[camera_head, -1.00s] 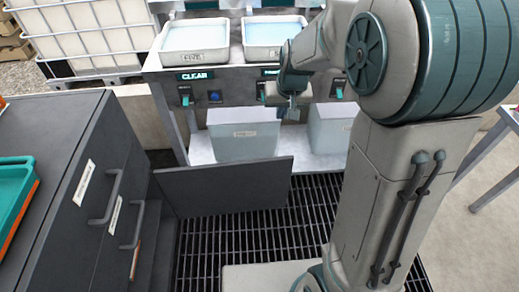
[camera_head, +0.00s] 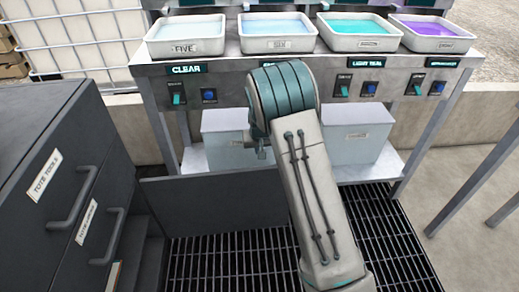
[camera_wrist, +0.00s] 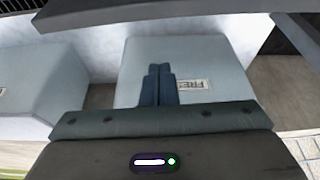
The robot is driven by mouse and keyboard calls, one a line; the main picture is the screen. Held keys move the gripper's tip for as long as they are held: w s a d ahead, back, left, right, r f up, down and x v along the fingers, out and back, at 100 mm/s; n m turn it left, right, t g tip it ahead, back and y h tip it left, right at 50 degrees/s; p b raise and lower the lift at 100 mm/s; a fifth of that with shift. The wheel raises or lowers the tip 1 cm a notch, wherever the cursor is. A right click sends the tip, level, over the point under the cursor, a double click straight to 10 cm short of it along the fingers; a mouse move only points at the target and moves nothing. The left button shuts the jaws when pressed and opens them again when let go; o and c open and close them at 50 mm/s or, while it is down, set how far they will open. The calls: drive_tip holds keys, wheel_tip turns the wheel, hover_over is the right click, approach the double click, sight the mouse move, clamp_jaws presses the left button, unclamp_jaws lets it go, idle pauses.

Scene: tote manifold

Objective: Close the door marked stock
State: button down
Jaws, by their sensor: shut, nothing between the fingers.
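A dark grey door panel (camera_head: 215,205) stands open at the lower right of the dark cabinet (camera_head: 40,130) in the head view. No stock marking is readable on the face I see. My gripper (camera_wrist: 159,85) is shut and empty in the wrist view, with its two blue fingers together in front of a pale bin. In the head view my gripper is mostly hidden behind my arm, with only a small part (camera_head: 262,150) showing above and behind the door's right end. A dark edge (camera_wrist: 150,14) crosses the top of the wrist view; I cannot tell whether it is the door.
The cabinet has drawers with handles (camera_head: 75,200), one labelled TOTE TOOLS. Behind the door, a metal bench (camera_head: 300,68) carries several trays of coloured liquid (camera_head: 280,33). Pale bins (camera_head: 355,135) stand on its lower shelf. A black floor grating (camera_head: 230,258) lies in front.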

drive_tip(key=shift+s+d+f+b, duration=0.1)
drive_tip(key=shift+s+f+b, duration=0.3)
drive_tip(key=shift+f, duration=0.3)
drive_tip(key=shift+s+f+b, duration=0.4)
drive_tip(key=shift+s+f, duration=0.05)
drive_tip(key=shift+f, duration=0.25)
drive_tip(key=shift+s+d+f+b, duration=0.1)
drive_tip(key=shift+s+f+b, duration=0.3)
drive_tip(key=shift+f, duration=0.3)
drive_tip(key=shift+s, duration=0.1)
